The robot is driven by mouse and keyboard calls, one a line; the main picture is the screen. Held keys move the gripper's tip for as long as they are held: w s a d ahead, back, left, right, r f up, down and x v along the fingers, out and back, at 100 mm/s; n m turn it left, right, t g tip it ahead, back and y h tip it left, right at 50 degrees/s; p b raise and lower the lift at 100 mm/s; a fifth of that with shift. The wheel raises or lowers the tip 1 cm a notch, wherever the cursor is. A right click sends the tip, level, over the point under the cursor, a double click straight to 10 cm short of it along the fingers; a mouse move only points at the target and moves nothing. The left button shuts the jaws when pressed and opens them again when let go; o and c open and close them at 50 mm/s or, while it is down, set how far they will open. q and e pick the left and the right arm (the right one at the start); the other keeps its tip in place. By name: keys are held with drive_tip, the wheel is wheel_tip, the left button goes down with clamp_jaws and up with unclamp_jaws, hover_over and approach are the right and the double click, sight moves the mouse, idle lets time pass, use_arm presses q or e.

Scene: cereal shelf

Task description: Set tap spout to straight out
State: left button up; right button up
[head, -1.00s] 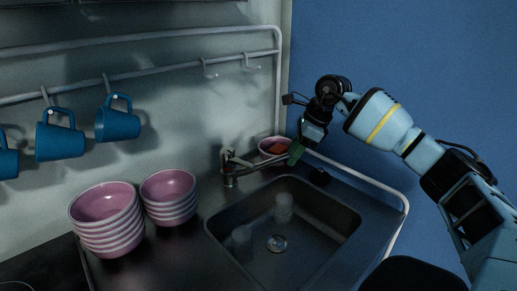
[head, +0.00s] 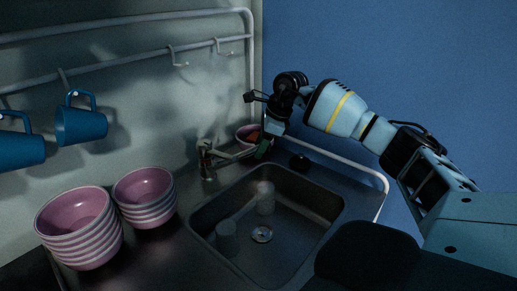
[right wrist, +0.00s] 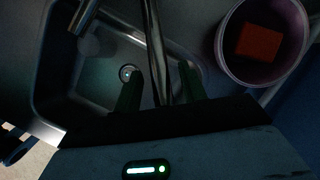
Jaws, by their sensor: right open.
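The tap (head: 206,160) stands at the back left of the sink. Its thin spout (head: 237,155) points to the right along the sink's back edge, swung to the side. My right gripper (head: 264,148) is at the spout's far end, open. In the right wrist view the spout (right wrist: 153,45) runs between the two green fingers (right wrist: 160,88), with a gap visible on each side. The spout's tip is hidden by the gripper body. My left gripper is not in view.
A pink bowl with a reddish block (right wrist: 259,42) sits beside my right gripper. Stacked pink bowls (head: 80,225) stand left of the sink. Blue mugs (head: 80,126) hang from a rail. A white railing edges the counter.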

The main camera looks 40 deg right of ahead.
drive_tip(key=shift+x, duration=0.9)
clamp_jaws()
